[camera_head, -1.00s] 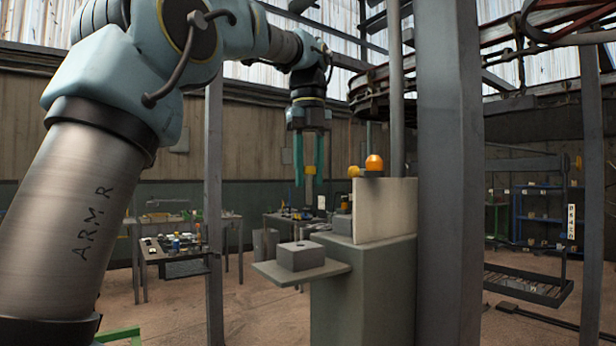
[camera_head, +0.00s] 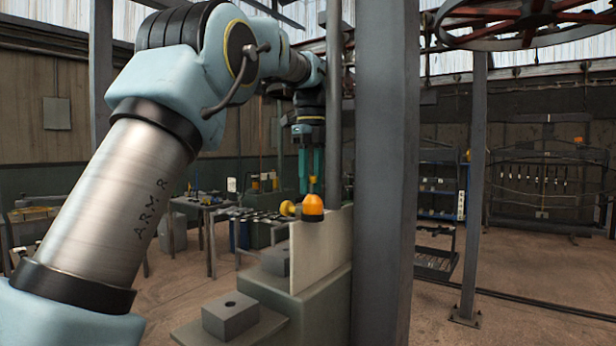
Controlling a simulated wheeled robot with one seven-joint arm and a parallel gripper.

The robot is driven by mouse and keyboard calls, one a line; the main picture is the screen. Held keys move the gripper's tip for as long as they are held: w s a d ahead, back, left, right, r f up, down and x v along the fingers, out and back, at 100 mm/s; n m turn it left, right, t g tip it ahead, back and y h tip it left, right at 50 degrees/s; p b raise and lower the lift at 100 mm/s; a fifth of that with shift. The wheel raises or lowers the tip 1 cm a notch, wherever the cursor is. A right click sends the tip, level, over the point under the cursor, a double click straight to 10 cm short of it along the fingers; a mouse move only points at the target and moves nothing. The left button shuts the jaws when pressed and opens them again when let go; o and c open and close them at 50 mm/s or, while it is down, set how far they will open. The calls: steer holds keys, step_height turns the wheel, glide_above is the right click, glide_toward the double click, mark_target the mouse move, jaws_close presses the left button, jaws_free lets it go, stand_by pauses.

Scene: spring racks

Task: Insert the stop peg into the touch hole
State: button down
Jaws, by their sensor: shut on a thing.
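My gripper (camera_head: 311,172) hangs fingers down, with teal fingers close together. It is behind and just above the orange dome lamp in this view. The stop peg between the fingers is too small and too covered to make out now. A grey block (camera_head: 228,320) with a dark round hole (camera_head: 230,303) in its top sits on a ledge at the lower middle. My gripper is up and to the right of this block in the picture, well apart from it. I cannot tell for sure that this is the touch hole.
An orange dome lamp (camera_head: 313,207) and a yellow knob (camera_head: 287,208) stand by a pale upright plate (camera_head: 320,252) on the grey-green stand (camera_head: 325,310). Another grey block (camera_head: 275,259) is behind. A thick steel post (camera_head: 385,200) rises right of the stand. Workbenches stand behind.

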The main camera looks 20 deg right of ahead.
mark_target(310, 205)
stand_by(0.3)
steer(key=shift+f+b, duration=1.9)
steer(key=shift+f, duration=0.95)
steer(key=shift+p, duration=1)
steer(key=shift+f+b, duration=1.1)
steer(key=shift+f, duration=0.95)
steer(key=c, duration=0.5)
jaws_free()
step_height(310, 205, up, 11)
steer(key=shift+f, duration=0.1)
